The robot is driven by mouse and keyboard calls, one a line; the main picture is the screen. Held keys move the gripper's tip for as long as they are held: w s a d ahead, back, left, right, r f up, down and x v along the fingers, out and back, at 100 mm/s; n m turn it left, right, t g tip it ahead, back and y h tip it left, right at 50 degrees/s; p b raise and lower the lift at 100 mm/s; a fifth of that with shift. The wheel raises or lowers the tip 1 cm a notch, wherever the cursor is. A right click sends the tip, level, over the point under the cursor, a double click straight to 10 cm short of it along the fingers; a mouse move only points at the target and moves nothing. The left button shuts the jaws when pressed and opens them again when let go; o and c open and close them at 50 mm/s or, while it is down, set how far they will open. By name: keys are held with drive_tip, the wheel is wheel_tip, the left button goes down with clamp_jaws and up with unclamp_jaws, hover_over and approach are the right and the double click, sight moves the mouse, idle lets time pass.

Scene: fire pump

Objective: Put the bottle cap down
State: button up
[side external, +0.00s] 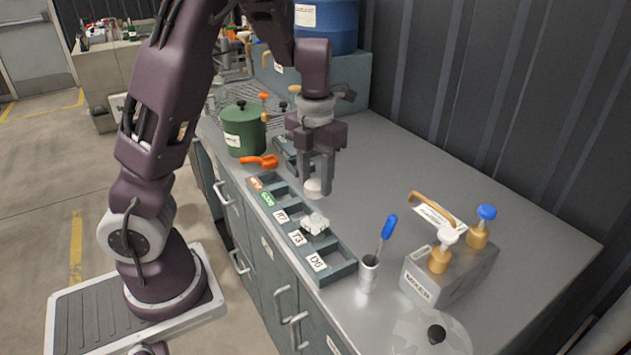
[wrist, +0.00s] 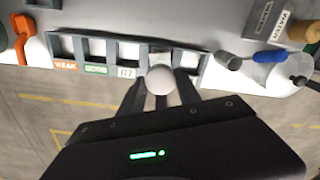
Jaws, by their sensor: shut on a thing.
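The white, rounded bottle cap (side external: 313,188) is held between the fingertips of my gripper (side external: 318,182), above the sorting tray and apart from it. In the wrist view the cap (wrist: 160,80) shows between the two fingers (wrist: 160,92) and hides part of the tray. The grey tray (side external: 344,273) has a row of compartments with labels that read WEAK, GOOD, R7, T3 and D6. A pale, lumpy object (side external: 314,222) sits in the tray by the T3 label. The D6 compartment looks empty.
A cup (side external: 368,275) with a blue-handled tool stands right of the tray. A green pot (side external: 243,130) and an orange tool (side external: 260,161) lie beyond the tray's left end.

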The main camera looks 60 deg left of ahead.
sight(345, 208)
drive_tip(key=w+a+f+m, duration=0.3)
drive_tip(key=w+a+m, duration=0.3)
drive_tip(key=w, duration=0.6)
drive_tip(key=shift+m, duration=0.3)
drive_tip(key=f, duration=1)
drive_tip(key=shift+w+f, duration=0.25)
drive_tip(key=shift+f, duration=0.1)
drive_tip(key=o, duration=1.3)
drive_tip(key=shift+f, duration=0.15)
